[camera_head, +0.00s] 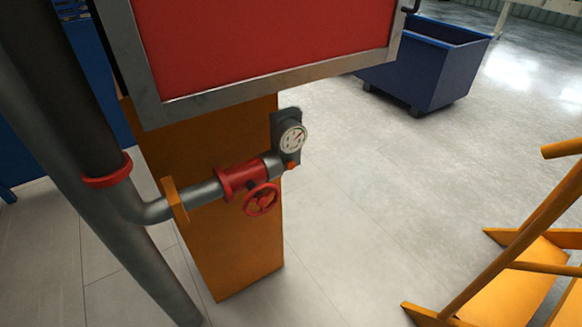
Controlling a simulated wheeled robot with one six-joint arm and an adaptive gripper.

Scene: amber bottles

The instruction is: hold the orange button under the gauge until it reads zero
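The round gauge (292,139) has a white face and sits on a dark grey mount at the end of a pipe, in front of an orange post. Its needle is too small to read. A small orange button (291,165) shows just below the gauge. A red valve wheel (261,199) hangs below the red-collared pipe (238,180), left of the button. My gripper is not in view, and nothing is touching the button.
A red panel with a grey frame (270,78) overhangs above the gauge. Dark pipes (95,200) stand at left. Orange steps (515,262) stand at lower right, and a blue wheeled bin (432,62) behind. The floor between is clear.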

